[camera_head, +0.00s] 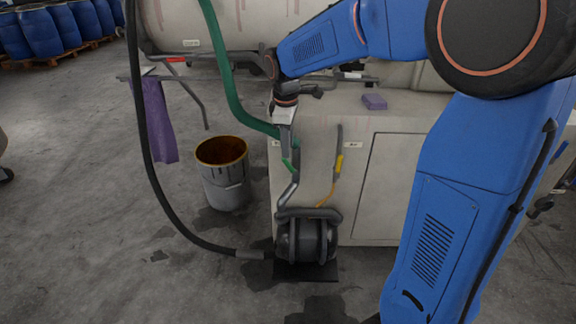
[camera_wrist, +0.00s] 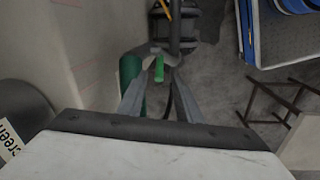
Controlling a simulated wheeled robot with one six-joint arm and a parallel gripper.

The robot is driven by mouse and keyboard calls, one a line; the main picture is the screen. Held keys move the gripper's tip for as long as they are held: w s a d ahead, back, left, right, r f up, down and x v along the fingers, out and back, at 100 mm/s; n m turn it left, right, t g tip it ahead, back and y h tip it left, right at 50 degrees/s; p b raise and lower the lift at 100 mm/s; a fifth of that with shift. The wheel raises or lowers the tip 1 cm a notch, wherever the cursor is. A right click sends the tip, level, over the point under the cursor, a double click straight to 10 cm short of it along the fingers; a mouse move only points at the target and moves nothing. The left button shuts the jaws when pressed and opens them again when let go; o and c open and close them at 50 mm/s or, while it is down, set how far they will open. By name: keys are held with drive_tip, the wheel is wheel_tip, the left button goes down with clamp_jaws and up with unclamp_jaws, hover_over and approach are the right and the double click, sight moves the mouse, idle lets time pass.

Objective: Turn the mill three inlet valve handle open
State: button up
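A green valve handle (camera_head: 287,165) sits on the pipework at the left front corner of the pale mill cabinet (camera_head: 385,135). In the wrist view the green handle (camera_wrist: 159,69) shows between the tips of my gripper (camera_wrist: 160,78), with gaps visible on both sides. The fingers look open and not closed on it. In the head view my gripper (camera_head: 290,155) points down at the handle and partly hides it. A second handle, yellow (camera_head: 339,163), is on a pipe to the right. Small labels near the pipes are too small to read.
A green hose (camera_head: 229,90) runs down close beside my gripper. A black hose (camera_head: 146,150) leads to a dark pump (camera_head: 307,240) on the floor. A bucket (camera_head: 225,172) stands left of the cabinet. Open floor lies left.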

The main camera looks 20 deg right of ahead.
sight(288, 165)
drive_tip(key=f, duration=0.6)
drive_tip(key=w+f, duration=0.1)
drive_tip(key=f, duration=0.2)
drive_tip(key=shift+d, duration=0.25)
clamp_jaws()
